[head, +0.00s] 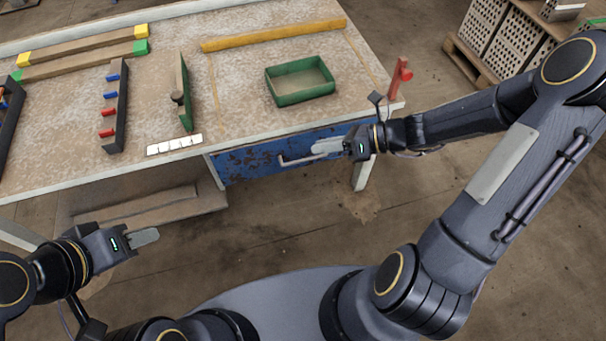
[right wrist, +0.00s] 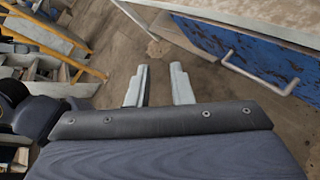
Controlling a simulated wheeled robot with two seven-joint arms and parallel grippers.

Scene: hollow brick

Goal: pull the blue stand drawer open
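The blue stand drawer (head: 245,163) sits under the worktable's right end, its scuffed front looking flush with the stand. Its pale bar handle (head: 297,161) runs across the front; in the right wrist view the handle (right wrist: 262,82) lies right of the fingers, not between them. My right gripper (head: 322,147) is close to the handle's right end in the head view. In the right wrist view its two fingers (right wrist: 159,84) are apart with only floor between them. My left gripper (head: 146,237) hangs over the floor at lower left, away from the drawer; its finger gap is not visible.
The worktable (head: 235,105) carries a green tray (head: 300,97), a yellow bar (head: 273,35), a rack with coloured pegs (head: 115,105) and a white strip (head: 174,145). A red post (head: 398,78) stands at its right corner, near my right arm. The floor before the drawer is clear.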

